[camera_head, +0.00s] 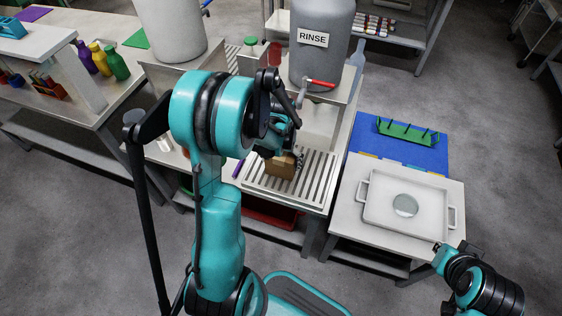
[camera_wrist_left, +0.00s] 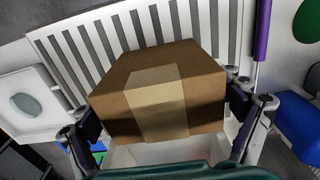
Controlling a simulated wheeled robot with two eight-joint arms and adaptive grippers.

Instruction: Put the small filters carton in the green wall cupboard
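The small brown carton (camera_head: 280,168), with a pale tape strip, is over the slatted drain rack in the head view. In the left wrist view the carton (camera_wrist_left: 158,95) fills the space between the fingers of my left gripper (camera_wrist_left: 165,120). A finger pad lies against each side of it, so the gripper looks shut on it. In the head view my left gripper (camera_head: 293,155) is partly hidden by its own arm. My right gripper (camera_head: 440,252) is at the lower right beside the white table; its fingers are not clear. I see no green wall cupboard.
A grey RINSE tank (camera_head: 318,60) with a red-handled tap stands just behind the rack (camera_head: 318,180). A white tray (camera_head: 430,222) with a round dish and a blue mat (camera_head: 420,152) with a green rack are to the right. Bottles (camera_head: 115,65) stand at left.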

